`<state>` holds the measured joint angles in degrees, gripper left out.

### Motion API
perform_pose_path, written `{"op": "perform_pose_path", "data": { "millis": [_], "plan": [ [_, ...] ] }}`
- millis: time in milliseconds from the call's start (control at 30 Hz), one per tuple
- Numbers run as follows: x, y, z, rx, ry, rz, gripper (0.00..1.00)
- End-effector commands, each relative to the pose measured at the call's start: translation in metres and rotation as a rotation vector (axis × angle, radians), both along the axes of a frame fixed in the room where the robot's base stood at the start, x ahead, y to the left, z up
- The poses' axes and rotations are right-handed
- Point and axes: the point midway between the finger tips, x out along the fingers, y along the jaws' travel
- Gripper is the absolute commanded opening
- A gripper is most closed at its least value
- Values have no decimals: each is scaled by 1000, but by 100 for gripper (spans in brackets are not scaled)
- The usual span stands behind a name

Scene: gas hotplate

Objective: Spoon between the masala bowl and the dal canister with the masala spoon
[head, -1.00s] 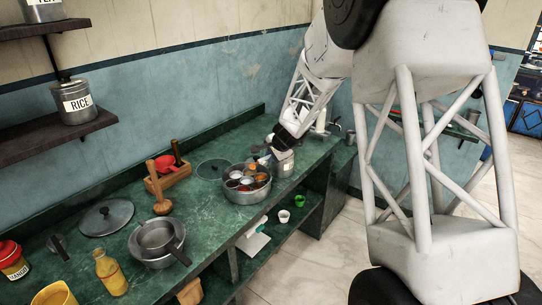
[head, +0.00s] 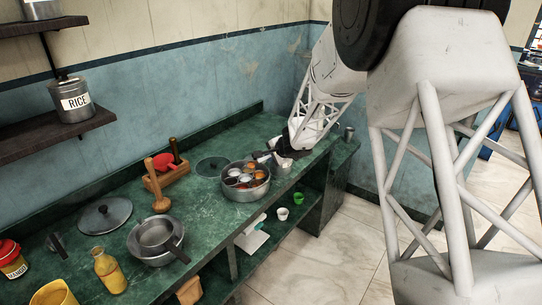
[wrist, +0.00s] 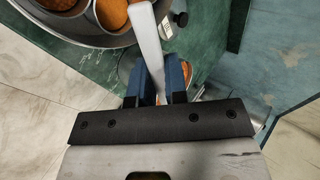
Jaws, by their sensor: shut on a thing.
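My gripper (wrist: 155,82) is shut on the pale flat handle of the masala spoon (wrist: 148,42). In the head view my gripper (head: 283,153) is just above the dal canister (head: 281,169), at the right of the masala tin. The canister's rim and some orange contents show partly behind the fingers in the wrist view (wrist: 187,70). The round masala tin (head: 246,192) holds several small bowls; an orange-brown masala bowl (wrist: 111,13) shows at the wrist view's top.
A dark lid (head: 211,167) lies behind the masala tin. A wooden rack (head: 167,178), pans (head: 155,240) and a bottle (head: 109,270) stand further left on the green counter (head: 200,214). The counter's front edge is close to the tin and canister.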

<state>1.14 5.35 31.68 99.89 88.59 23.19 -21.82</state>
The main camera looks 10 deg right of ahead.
Motion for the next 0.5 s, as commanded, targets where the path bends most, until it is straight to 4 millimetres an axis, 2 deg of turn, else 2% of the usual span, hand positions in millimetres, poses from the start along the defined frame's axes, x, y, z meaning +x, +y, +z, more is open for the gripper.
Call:
{"op": "perform_pose_path", "data": {
  "millis": [500],
  "plan": [
    [-5, -3, -4, 77, -125, -2, 0]
  ]
}}
